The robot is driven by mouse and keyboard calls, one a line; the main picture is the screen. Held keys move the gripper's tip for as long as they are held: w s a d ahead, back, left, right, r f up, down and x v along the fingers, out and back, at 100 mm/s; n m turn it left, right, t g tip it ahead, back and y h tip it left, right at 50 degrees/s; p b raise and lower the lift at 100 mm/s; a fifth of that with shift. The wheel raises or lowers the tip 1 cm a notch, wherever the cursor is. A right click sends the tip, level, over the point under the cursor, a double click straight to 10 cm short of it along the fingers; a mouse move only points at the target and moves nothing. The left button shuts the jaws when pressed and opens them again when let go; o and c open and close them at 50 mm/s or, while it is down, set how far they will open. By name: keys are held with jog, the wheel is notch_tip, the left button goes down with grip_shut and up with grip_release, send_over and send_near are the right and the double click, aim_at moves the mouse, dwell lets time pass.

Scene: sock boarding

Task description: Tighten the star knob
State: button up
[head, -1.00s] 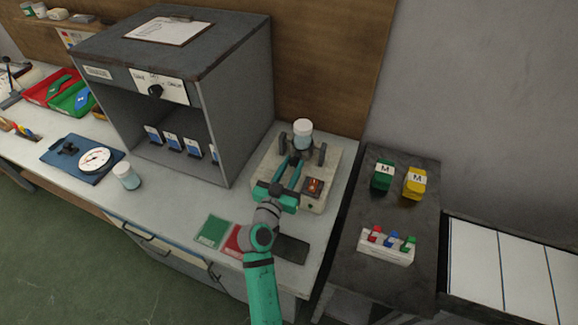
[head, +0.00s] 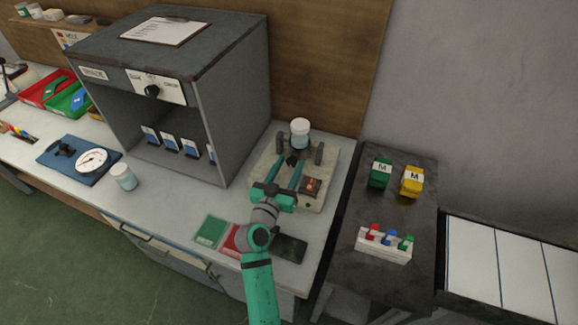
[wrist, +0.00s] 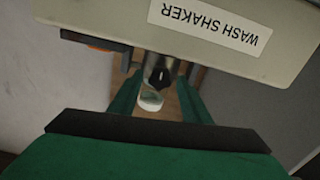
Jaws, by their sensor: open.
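The black star knob (head: 293,160) is on the wash shaker (head: 323,165), low in front of the jar. It also shows in the wrist view (wrist: 161,79), between my fingers. My gripper (head: 288,165) is open over the shaker, its teal fingers spread on either side of the knob with visible gaps. In the wrist view my gripper (wrist: 160,88) holds nothing. A white-lidded jar (head: 300,132) stands upright on the shaker between two dark posts; its lower part is partly hidden. The wrist view shows the shaker's "WASH SHAKER" label (wrist: 209,25).
A rocker switch (head: 311,185) sits on the shaker, right of my gripper. A grey open-fronted cabinet (head: 230,115) stands close on the left. Green (head: 211,231) and red mats and a dark pad lie in front. A second jar (head: 123,177) stands farther left.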

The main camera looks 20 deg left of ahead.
jog(key=s, duration=1)
jog(key=shift+s+a, duration=0.2)
jog(key=shift+s, duration=0.2)
